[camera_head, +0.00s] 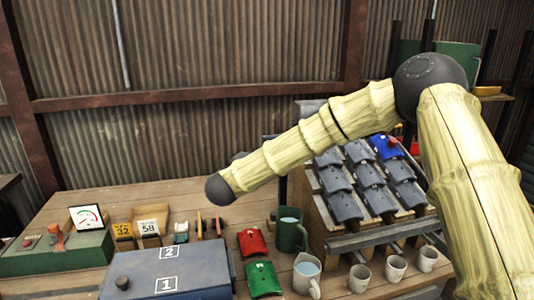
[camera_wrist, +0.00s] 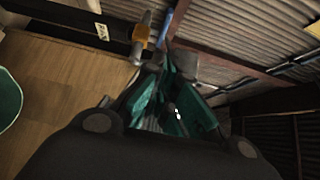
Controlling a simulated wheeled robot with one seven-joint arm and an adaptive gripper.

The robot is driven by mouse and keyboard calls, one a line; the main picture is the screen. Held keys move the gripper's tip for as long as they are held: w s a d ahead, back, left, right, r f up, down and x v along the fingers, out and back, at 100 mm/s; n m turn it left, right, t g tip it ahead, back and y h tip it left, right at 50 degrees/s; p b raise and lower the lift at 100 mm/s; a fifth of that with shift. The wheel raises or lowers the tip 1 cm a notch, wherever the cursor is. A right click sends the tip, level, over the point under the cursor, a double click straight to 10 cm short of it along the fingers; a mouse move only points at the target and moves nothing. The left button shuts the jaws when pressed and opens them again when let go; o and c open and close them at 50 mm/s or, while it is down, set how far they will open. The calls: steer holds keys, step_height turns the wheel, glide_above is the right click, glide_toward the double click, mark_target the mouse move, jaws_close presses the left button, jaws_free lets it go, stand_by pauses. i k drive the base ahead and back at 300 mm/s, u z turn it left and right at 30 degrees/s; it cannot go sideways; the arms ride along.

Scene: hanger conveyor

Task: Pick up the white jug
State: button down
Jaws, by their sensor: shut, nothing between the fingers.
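The white jug (camera_head: 307,273) stands upright on the wooden workbench, near the lower middle of the head view. It has a handle on its right side and pale blue liquid inside. My gripper (camera_wrist: 168,68) shows in the wrist view with its fingers together and nothing between them. In the head view my arm reaches across to the left, above the bench and well up and left of the jug. The fingers cannot be made out there. I cannot make out the white jug in the wrist view.
A green jug (camera_head: 290,232) stands just behind the white jug. Red (camera_head: 252,242) and green (camera_head: 263,279) pieces lie to its left, beside a blue box (camera_head: 168,272). Several small cups, one a grey-white cup (camera_head: 359,279), stand right, before a rack of dark tiles (camera_head: 345,207).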

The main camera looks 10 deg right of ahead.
mark_target(307, 269)
steer(key=k, duration=1)
